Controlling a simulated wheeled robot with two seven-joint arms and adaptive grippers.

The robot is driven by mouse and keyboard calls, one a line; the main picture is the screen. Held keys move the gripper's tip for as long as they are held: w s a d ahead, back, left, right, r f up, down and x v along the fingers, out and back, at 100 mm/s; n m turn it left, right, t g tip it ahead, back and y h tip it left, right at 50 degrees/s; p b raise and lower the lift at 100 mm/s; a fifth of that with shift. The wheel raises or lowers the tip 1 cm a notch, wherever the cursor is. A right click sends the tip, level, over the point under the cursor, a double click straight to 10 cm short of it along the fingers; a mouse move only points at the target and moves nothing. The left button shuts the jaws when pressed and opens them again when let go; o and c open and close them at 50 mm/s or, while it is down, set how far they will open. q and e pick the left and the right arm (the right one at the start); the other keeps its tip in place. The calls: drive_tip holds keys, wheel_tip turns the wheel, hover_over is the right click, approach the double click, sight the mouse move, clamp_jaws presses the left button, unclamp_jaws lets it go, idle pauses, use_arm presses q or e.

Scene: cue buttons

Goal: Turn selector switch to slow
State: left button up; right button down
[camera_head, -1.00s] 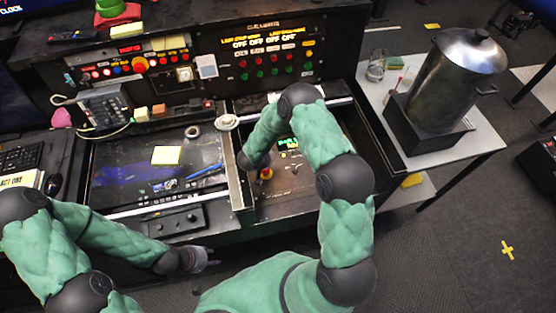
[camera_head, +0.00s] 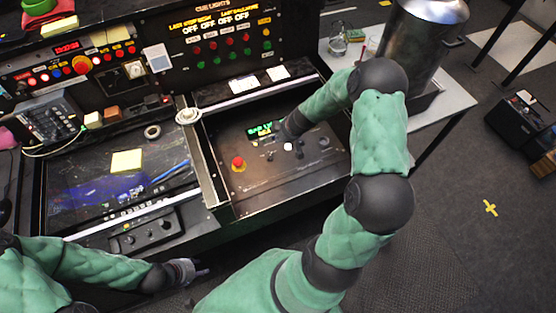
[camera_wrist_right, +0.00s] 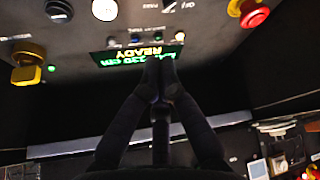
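The control panel (camera_head: 270,185) on the right part of the desk has a lit green display (camera_head: 264,128), a red mushroom button on yellow (camera_head: 238,163), a white button (camera_head: 287,146) and black knobs (camera_head: 323,143). I cannot tell which control is the selector switch; its labels are unreadable. My right gripper (camera_head: 283,132) is over the panel beside the display. In the wrist view its fingers (camera_wrist_right: 162,80) come together, empty, in front of the display (camera_wrist_right: 140,54). A black knob (camera_wrist_right: 59,9) and the white button (camera_wrist_right: 104,9) show there too. My left gripper (camera_head: 198,271) is low, before the desk's front edge.
A raised cue-light panel (camera_head: 225,45) stands behind. A pale round knob (camera_head: 188,116) sits on the divider left of the panel. A metal urn (camera_head: 420,45) stands on the white side table (camera_head: 455,105). The floor at right is mostly open.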

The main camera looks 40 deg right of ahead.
drive_tip(key=n+g+y+b, duration=0.1)
drive_tip(key=n, duration=0.1)
hover_over(284, 163)
drive_tip(key=s+d, duration=0.3)
drive_tip(key=s, duration=0.1)
drive_tip(key=b+x, duration=0.1)
drive_tip(key=x, duration=0.4)
drive_tip(key=b+x, duration=0.1)
drive_tip(key=x, duration=0.4)
drive_tip(key=shift+s+a+f+b, duration=0.2)
drive_tip(key=shift+f+b, duration=0.1)
drive_tip(key=shift+b, duration=0.1)
drive_tip(key=shift+w+a+r+p, duration=0.2)
drive_tip(key=shift+w+a, duration=0.1)
drive_tip(key=shift+w, duration=0.25)
drive_tip(key=shift+w+a+r+p, duration=0.15)
drive_tip(key=shift+w+a, duration=0.1)
drive_tip(key=shift+w, duration=0.3)
drive_tip(key=shift+w+a, duration=0.35)
drive_tip(key=shift+w, duration=0.25)
drive_tip(key=shift+w+f+n+b, duration=0.1)
drive_tip(key=shift+w+n+b, duration=0.2)
drive_tip(key=shift+b, duration=0.35)
